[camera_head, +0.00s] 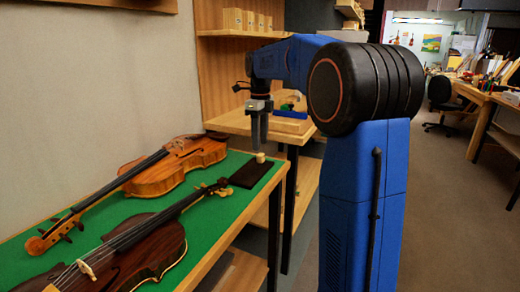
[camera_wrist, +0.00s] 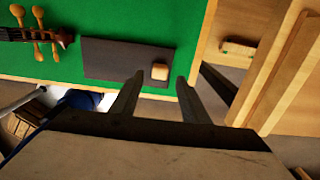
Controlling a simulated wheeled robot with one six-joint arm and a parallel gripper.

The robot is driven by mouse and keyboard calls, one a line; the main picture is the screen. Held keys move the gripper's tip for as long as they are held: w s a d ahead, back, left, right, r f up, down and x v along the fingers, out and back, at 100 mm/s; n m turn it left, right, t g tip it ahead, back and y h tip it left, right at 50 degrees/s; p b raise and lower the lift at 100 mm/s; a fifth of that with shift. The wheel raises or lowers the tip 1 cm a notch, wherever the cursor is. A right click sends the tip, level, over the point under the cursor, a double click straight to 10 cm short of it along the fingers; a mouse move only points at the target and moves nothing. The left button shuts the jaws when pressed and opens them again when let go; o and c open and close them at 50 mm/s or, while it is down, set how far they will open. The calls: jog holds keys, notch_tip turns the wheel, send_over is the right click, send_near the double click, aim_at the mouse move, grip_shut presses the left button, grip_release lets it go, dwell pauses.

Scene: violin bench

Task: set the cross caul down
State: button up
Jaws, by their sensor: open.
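A small pale wood block, which I take to be the cross caul, stands on a dark flat plate (camera_head: 252,173) at the right end of the green bench; the block (camera_head: 260,157) also shows in the wrist view (camera_wrist: 160,72). My gripper (camera_head: 259,140) is above the block, pointing down. In the wrist view my gripper (camera_wrist: 160,82) is open, with its two fingers apart and nothing between them. The block lies just beyond the fingertips in that view, near the right end of the plate (camera_wrist: 108,60).
Two violin-family instruments lie on the green bench top (camera_head: 110,205): a lighter one (camera_head: 172,172) behind and a darker one (camera_head: 145,245) in front. A wooden side bench (camera_head: 232,121) adjoins at the back. A small wooden piece (camera_wrist: 238,48) shows right of the green top.

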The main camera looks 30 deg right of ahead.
notch_tip(320, 180, up, 7)
jog(key=shift+r, duration=0.2)
